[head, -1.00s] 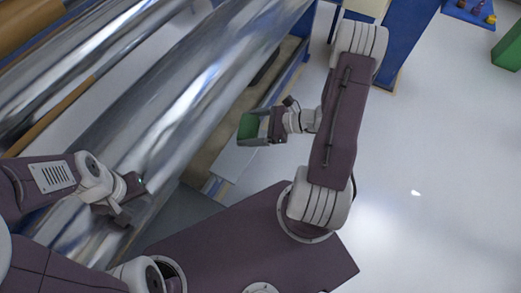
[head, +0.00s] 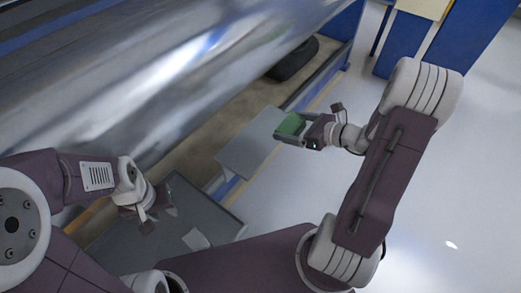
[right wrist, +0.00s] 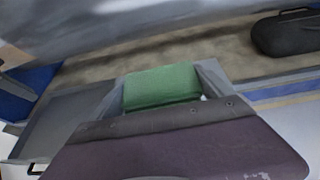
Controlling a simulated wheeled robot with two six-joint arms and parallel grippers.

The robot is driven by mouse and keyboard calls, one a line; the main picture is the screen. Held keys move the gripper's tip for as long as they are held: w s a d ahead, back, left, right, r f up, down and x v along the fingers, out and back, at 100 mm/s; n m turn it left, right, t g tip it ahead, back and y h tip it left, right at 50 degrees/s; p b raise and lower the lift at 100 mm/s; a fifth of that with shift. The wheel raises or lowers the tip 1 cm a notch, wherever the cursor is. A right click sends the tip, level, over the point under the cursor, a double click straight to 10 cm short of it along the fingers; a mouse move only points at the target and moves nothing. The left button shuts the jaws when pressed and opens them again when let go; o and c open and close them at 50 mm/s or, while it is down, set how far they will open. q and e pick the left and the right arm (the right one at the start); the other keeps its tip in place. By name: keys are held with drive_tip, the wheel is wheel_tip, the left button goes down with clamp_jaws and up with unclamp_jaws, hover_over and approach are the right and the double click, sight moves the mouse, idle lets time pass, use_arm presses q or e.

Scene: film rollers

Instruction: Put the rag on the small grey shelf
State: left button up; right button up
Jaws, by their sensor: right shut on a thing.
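The green rag (head: 291,124) is held between the fingers of my right gripper (head: 295,130), which is shut on it. The rag (right wrist: 162,86) also shows in the right wrist view, between the two grey fingers. The small grey shelf (head: 240,155) is a flat plate beside the machine's edge. In the head view the rag appears at the shelf's upper right end; I cannot tell the height between them. My left gripper (head: 155,216) is empty and looks open.
A large shiny metal roller (head: 200,70) spans the upper left. A black case (head: 293,60) lies on the brown ledge under it. A dark grey tray (head: 150,250) with a light patch lies below my left gripper. Blue-sided furniture (head: 405,45) stands upper right. White floor is open at right.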

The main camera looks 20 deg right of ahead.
drive_tip(key=shift+w+d, duration=0.15)
drive_tip(key=shift+w, duration=0.1)
drive_tip(key=b, duration=0.6)
hover_over(260, 137)
wheel_tip(260, 137, down, 7)
drive_tip(key=shift+s+f, duration=0.1)
drive_tip(key=shift+f+b, duration=1.25)
drive_tip(key=shift+f, duration=0.9)
drive_tip(key=o, duration=1.1)
use_arm(q)
wheel_tip(260, 137, down, 9)
use_arm(e)
drive_tip(key=shift+r, duration=0.1)
drive_tip(key=shift+r, duration=0.1)
